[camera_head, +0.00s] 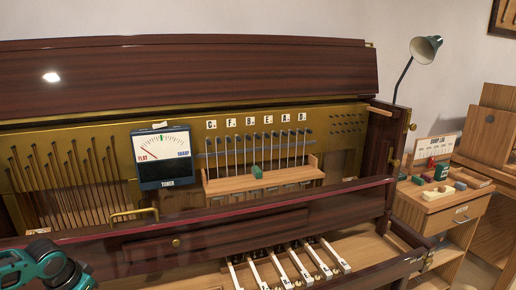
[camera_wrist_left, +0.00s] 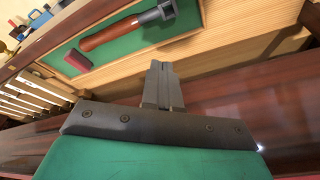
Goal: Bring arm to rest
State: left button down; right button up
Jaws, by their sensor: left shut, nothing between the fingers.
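My left arm (camera_head: 45,268) shows as a teal and dark piece at the bottom left corner of the head view, in front of the piano (camera_head: 190,75). Its fingers do not show there. In the left wrist view my left gripper (camera_wrist_left: 162,82) has its two grey fingers together, with nothing between them. The fingers are in front of dark red-brown wood and a lighter wooden edge. My right gripper is in neither view.
The open piano holds a tuner meter (camera_head: 163,157), a wooden rail (camera_head: 262,181) with a green block (camera_head: 256,171), and several keys (camera_head: 290,264). A drawer cabinet (camera_head: 440,213) and lamp (camera_head: 425,48) stand right. The wrist view shows a wooden-handled tool (camera_wrist_left: 110,33) on green lining.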

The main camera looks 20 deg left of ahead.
pick_arm(q)
jog(key=s+d+f+m+t+h, duration=0.1)
jog(key=s+d+f, duration=0.1)
jog(key=d+f, duration=0.5)
jog(key=s+d+f+m+t+h, duration=0.1)
jog(key=s+d+f+t, duration=0.3)
jog(key=d, duration=0.6)
jog(key=w+d+r+m+t, duration=0.1)
jog(key=d, duration=0.9)
jog(key=w+d+r+t+h, duration=0.1)
jog(key=w+d+r, duration=0.1)
jog(key=d, duration=0.8)
jog(key=shift+d+m, duration=0.4)
